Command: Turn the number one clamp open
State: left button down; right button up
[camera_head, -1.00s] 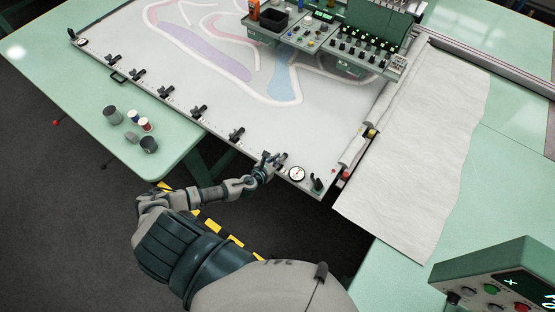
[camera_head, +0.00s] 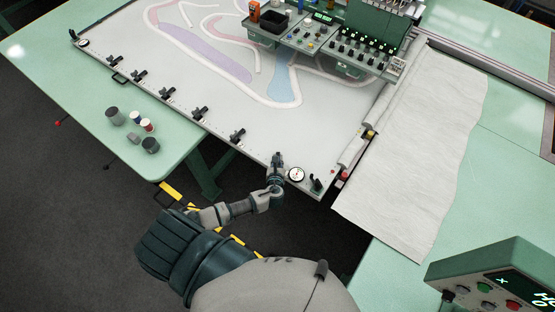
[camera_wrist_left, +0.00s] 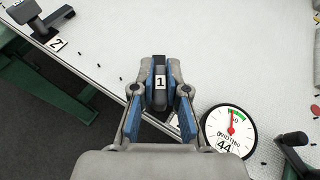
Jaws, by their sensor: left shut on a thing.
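My left gripper (camera_head: 277,168) is at the table frame's front edge, near its right corner. In the left wrist view its two blue-padded fingers (camera_wrist_left: 160,90) are closed on either side of the dark handle of the number one clamp (camera_wrist_left: 160,71), which bears a "1" label. The handle lines up with the gripper and points in over the white cloth (camera_head: 235,110). The clamp's base is mostly hidden by the fingers. The number two clamp (camera_wrist_left: 40,22) sits to the left along the same edge. My right gripper is not in view.
A round dial (camera_wrist_left: 229,130) with a red needle, reading 44, is close to the right of my gripper. A black crank handle (camera_head: 316,184) stands beyond it. Several more clamps line the edge leftward. Yarn cones (camera_head: 146,125) stand on the left table.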

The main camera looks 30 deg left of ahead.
pick_arm(q)
jog(key=shift+s+d+f+n+g+y, duration=0.1)
jog(key=shift+d+f+n+g+y, duration=0.05)
jog(key=shift+n+g+y, duration=0.25)
jog(key=shift+s+d+f+n+g+y, duration=0.15)
jog(key=shift+n+g+y, duration=0.15)
jog(key=shift+n+y, duration=0.15)
jog(key=n+g+y, duration=0.3)
jog(key=n, duration=0.1)
jog(key=shift+w+n+g+y, duration=0.1)
jog(key=shift+n+g+y, duration=0.15)
jog(key=shift+n+g, duration=0.15)
jog(key=n+g+y+b, duration=0.1)
jog(key=n+g, duration=0.1)
jog(key=shift+g, duration=0.3)
jog(key=shift+a+n+g+y+b, duration=0.15)
jog(key=shift+n+g+y+b, duration=0.45)
jog(key=shift+n+g, duration=1)
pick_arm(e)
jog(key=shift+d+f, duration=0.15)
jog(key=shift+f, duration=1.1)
pick_arm(q)
jog(key=shift+r, duration=0.1)
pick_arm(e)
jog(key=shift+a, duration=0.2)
pick_arm(q)
jog(key=c, duration=1.2)
grip_release()
jog(key=shift+w, duration=0.15)
